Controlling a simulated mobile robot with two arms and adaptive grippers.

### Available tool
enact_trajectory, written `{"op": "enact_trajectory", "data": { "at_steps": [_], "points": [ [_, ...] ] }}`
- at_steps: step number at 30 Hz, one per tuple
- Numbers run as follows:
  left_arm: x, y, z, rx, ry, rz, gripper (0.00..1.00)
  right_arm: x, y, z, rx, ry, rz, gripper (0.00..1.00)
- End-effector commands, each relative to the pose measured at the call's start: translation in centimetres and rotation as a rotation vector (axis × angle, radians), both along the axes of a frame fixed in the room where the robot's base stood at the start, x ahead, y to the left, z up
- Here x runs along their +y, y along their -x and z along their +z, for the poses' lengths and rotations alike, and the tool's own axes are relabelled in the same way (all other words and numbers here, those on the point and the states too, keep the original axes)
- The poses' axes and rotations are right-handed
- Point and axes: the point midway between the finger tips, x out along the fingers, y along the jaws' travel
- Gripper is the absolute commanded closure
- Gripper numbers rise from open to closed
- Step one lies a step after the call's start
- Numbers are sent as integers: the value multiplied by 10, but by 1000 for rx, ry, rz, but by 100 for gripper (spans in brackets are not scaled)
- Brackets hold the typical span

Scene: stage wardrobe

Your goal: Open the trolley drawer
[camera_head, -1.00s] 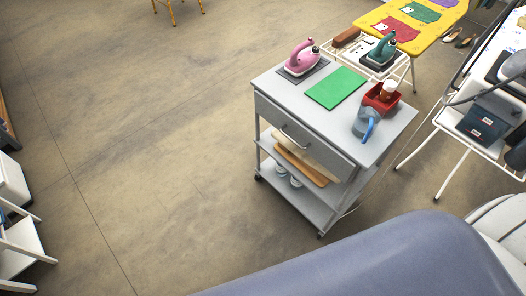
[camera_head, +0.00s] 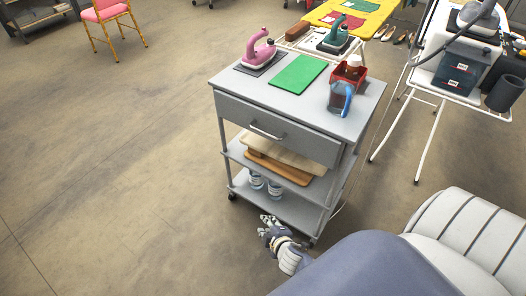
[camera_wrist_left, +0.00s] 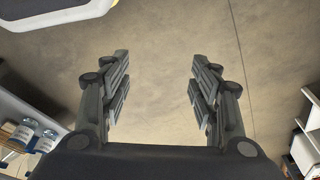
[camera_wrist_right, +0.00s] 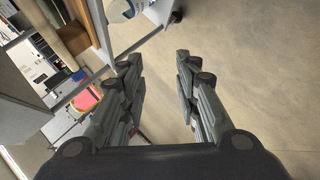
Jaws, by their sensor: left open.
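The grey trolley (camera_head: 366,92) stands right of centre in the head view. Its drawer (camera_head: 236,109) is under the top and looks shut, with its front flush. A metal bar handle (camera_head: 266,133) sits on the drawer front. My right gripper (camera_head: 268,221) is low beside the trolley's bottom shelf, well below the handle and apart from it. In the right wrist view its fingers (camera_wrist_right: 157,65) are spread with nothing between them. My left gripper (camera_wrist_left: 158,78) shows only in its own wrist view, open and empty over bare floor.
Boards (camera_head: 277,168) and bottles (camera_head: 256,180) fill the shelves below. A white-legged stand (camera_head: 430,145) is at right.

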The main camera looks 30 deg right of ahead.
Motion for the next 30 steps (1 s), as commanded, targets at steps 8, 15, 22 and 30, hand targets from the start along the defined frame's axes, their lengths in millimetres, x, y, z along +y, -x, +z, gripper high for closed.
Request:
{"op": "enact_trajectory", "data": {
  "at_steps": [8,15,22,30],
  "points": [
    [-2,-25,20,-52,4,8,44,-31,-70,77,-290,335,68,70],
    [0,-20,54,-88,6,13,44,-53,-81,167,-497,622,45,70],
    [2,-10,76,-101,6,16,44,-61,-73,216,-584,761,13,70],
    [2,-9,87,-102,5,16,44,-69,-92,228,-593,774,9,70]
  ]
}}
